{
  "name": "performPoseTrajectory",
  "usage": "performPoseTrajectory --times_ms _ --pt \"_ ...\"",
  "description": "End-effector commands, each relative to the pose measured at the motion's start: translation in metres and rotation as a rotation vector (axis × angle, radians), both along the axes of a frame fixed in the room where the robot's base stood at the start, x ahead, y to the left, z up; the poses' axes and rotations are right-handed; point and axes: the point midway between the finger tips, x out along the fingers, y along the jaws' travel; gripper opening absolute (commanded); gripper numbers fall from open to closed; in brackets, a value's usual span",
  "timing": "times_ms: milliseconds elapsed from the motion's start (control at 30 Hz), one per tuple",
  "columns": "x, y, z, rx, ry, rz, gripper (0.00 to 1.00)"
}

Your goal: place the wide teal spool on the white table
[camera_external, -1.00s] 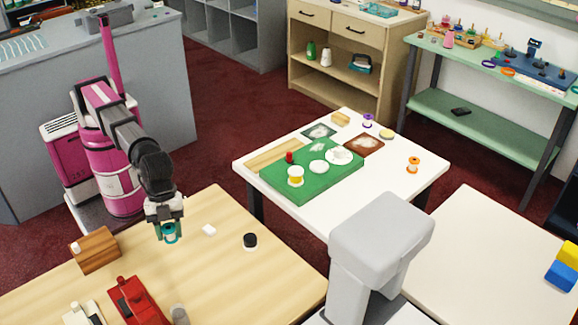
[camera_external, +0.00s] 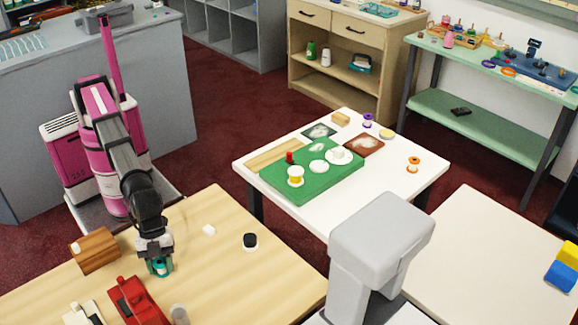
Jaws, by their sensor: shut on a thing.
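My gripper (camera_external: 157,258) is at the lower left in the external view, over the light wood table (camera_external: 225,270). It is shut on the teal spool (camera_external: 160,268), which is partly hidden by the fingers. The spool is upright and low over the wood; I cannot tell whether it touches. The white table (camera_external: 395,195) stands beyond, right of the wood table. It bears a green mat (camera_external: 310,190) with a yellow-and-white spool (camera_external: 295,175) and a red spool (camera_external: 289,157). An orange spool (camera_external: 413,164) and a purple spool (camera_external: 367,120) stand off the mat.
A wooden block (camera_external: 95,250), a red machine (camera_external: 138,300), a black-and-white round item (camera_external: 250,241) and a white piece (camera_external: 209,230) surround my gripper. Another pale table (camera_external: 490,250) is at right.

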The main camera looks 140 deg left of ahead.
Motion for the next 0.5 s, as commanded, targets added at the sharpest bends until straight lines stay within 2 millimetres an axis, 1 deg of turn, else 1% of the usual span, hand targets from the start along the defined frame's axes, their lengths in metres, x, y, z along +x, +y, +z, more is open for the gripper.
performPoseTrajectory --times_ms 167,200,267,300,500 --pt "0.0 0.0001 -0.002 0.0 0.001 0.0 0.15" --pt "0.0 0.0001 -0.0026 0.0 0.001 0.0 0.44" --pt "0.0 0.0001 -0.0022 0.0 0.001 0.0 0.64" --pt "0.0 0.0001 -0.0022 0.0 0.001 0.0 0.67" --pt "0.0 0.0001 -0.0021 0.0 0.001 0.0 0.67"
